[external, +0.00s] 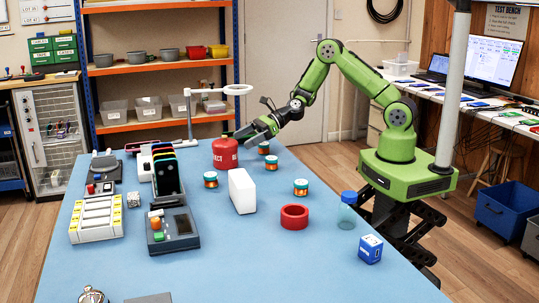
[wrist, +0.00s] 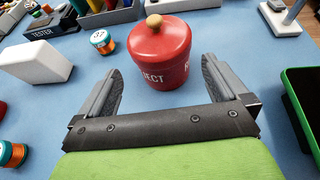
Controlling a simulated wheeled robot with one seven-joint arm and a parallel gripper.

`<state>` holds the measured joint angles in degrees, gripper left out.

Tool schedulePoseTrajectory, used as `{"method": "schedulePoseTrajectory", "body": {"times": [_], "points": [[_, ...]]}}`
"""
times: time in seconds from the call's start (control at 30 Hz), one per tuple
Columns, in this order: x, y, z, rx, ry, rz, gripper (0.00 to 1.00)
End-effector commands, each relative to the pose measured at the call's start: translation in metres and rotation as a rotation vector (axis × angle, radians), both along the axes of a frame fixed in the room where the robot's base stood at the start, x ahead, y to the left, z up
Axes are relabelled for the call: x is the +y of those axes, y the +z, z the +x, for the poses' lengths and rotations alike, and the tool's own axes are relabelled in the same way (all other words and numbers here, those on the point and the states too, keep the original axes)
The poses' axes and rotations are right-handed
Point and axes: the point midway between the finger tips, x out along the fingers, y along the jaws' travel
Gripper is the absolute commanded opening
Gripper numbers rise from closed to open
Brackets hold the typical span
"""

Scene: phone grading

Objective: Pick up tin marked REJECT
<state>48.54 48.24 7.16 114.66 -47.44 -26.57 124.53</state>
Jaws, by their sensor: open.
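The red tin (external: 225,154) marked REJECT stands upright on the blue table, towards its far side. In the wrist view the tin (wrist: 158,52) has a red lid with a pale wooden knob, and white lettering shows on its side. My gripper (external: 247,134) is beside the tin in the external view. In the wrist view my gripper (wrist: 164,80) is open, with one finger on each side of the tin's near part. The tin stands mostly just beyond the fingertips, with a gap visible on each side. I cannot tell whether anything touches.
A white block (external: 242,191) stands in front of the tin, and wire spools (external: 211,180) lie around it. A red tape ring (external: 294,217) is nearer. A phone rack (external: 167,175) and a tester (external: 173,232) are at left.

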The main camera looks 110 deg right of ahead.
Motion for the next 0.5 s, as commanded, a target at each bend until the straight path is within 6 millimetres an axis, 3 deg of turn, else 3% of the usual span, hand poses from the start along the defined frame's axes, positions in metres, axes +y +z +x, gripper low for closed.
{"method": "schedulePoseTrajectory", "body": {"times": [0.1,0.5], "points": [[0.003,-0.011,0.022,-0.001,0.004,-0.002,1.0],[0.006,-0.033,0.077,0.001,0.002,-0.003,1.0]]}}
